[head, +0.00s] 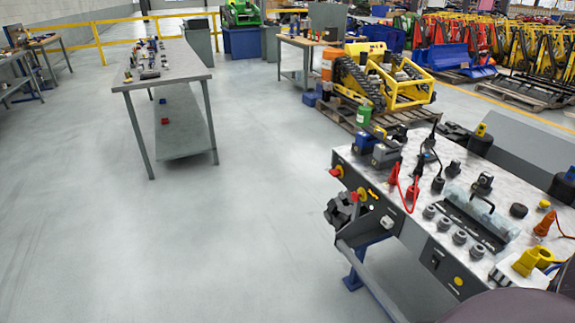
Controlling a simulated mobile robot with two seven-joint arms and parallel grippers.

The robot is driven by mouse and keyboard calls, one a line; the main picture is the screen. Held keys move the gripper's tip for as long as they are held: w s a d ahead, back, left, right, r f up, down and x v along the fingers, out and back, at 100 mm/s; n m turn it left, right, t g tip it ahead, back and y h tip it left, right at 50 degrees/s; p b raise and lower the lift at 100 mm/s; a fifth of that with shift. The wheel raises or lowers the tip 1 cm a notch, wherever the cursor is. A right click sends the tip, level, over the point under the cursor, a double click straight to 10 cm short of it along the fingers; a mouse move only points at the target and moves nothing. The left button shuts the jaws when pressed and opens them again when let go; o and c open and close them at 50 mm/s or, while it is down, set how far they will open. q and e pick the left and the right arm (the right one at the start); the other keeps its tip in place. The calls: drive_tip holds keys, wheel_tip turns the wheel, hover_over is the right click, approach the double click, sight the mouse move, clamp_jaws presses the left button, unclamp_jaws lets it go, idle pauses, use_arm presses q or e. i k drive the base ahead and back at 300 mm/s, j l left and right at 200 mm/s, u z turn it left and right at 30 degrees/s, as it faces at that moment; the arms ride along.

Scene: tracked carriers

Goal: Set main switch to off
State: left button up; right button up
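The workbench (345,157) on the right has a dark front panel that carries rotary switches. One switch with a red knob on a yellow plate (337,172) sits near the panel's left end. A second red and yellow switch (361,194) sits just right of and below it. Either could be the main switch; labels are too small to read, and I cannot tell the knob positions. Neither of my grippers shows in the head view. No gripper is seen touching the switches.
A dark, lumpy object (343,211) is beside the panel below the switches. Red cables (411,190) and fittings crowd the benchtop. A long grey table (180,64) stands at the back left. Open grey floor (220,240) lies left of the workbench.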

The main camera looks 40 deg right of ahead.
sight(334, 174)
drive_tip(key=i+j, duration=0.1)
drive_tip(key=i, duration=0.55)
drive_tip(key=i+z, duration=0.1)
drive_tip(key=i, duration=0.5)
drive_tip(key=i+j+z, duration=0.1)
drive_tip(key=i+z, duration=0.2)
drive_tip(key=z, duration=0.15)
drive_tip(key=i+j+z, duration=0.2)
drive_tip(key=z, duration=0.2)
drive_tip(key=i+j+z, duration=0.25)
drive_tip(key=z, duration=0.2)
drive_tip(key=i+j+z, duration=0.25)
drive_tip(key=j+z, duration=0.2)
drive_tip(key=i+j+z, duration=0.1)
drive_tip(key=j+z, duration=0.3)
drive_tip(key=i+j+z, duration=0.1)
drive_tip(key=j+z, duration=0.35)
drive_tip(key=i+j+z, duration=0.2)
drive_tip(key=i, duration=0.25)
